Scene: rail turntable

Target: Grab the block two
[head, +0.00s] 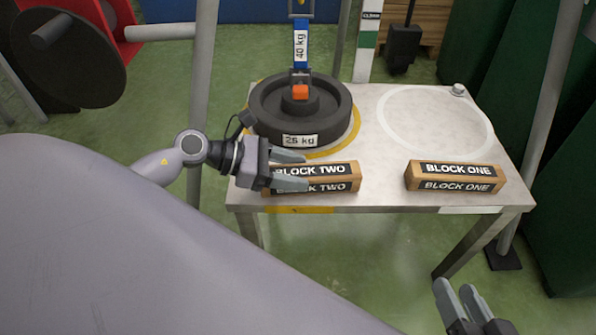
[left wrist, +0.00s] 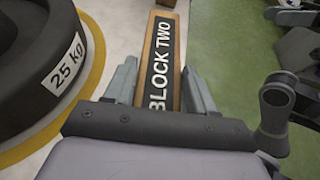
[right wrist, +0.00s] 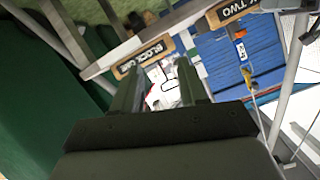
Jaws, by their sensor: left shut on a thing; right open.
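Block two (head: 335,178), a wooden bar with black labels, lies at the front left of the metal table. It also shows in the left wrist view (left wrist: 164,50). My left gripper (head: 297,171) is shut on block two near its left end, one finger on each long side. Block two still appears to rest on the table. My right gripper (head: 461,288) is open and empty, low in front of the table. Its fingers also show in the right wrist view (right wrist: 160,88).
Block one (head: 455,178) lies at the table's front right. A black 25 kg weight (head: 264,102) stands behind block two, under a hanging blue 40 kg strap (head: 300,45). An empty white circle (head: 436,121) is marked at the back right of the table (head: 385,175).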

